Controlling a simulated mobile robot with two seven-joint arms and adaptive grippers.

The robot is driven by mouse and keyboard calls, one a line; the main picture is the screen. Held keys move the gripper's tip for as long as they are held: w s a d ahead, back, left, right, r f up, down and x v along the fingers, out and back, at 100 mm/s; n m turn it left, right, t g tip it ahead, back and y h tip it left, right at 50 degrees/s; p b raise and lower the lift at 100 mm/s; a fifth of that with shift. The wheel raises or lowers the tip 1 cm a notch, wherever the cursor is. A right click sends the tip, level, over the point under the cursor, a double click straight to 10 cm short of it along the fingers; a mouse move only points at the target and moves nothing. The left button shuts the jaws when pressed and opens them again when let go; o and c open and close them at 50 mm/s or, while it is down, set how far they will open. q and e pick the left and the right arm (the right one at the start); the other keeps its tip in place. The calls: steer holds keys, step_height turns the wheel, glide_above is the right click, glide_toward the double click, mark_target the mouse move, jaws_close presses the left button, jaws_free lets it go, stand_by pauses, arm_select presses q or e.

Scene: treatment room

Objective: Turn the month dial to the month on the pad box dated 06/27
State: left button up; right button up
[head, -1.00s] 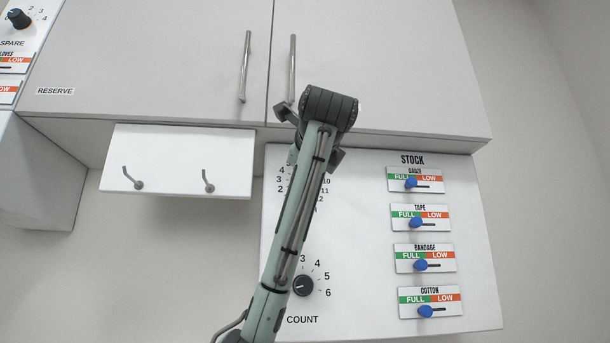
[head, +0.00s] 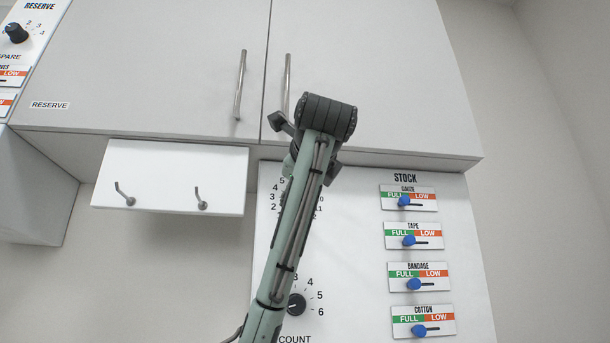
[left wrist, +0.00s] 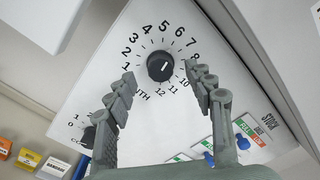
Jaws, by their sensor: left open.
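The month dial (left wrist: 160,66) is a black round knob on the white panel, ringed by the numbers 1 to 12, in the left wrist view. A small white mark shows on its face; its exact pointing is hard to tell. My left gripper (left wrist: 161,76) is open, its two fingers spread below and to either side of the knob in the picture, with nothing between them. I cannot tell how far they are from the panel.
A COUNT dial (head: 297,304) sits below the month dial. Blue STOCK sliders (head: 409,240) line the panel's right side. A cabinet (head: 385,80) with bar handles hangs above. A white hook board (head: 165,180) is to the left.

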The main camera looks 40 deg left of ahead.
arm_select(q)
steer(key=v, duration=0.9)
steer(key=shift+d, duration=0.2)
steer(key=shift+s, duration=0.1)
steer(key=shift+f, duration=0.1)
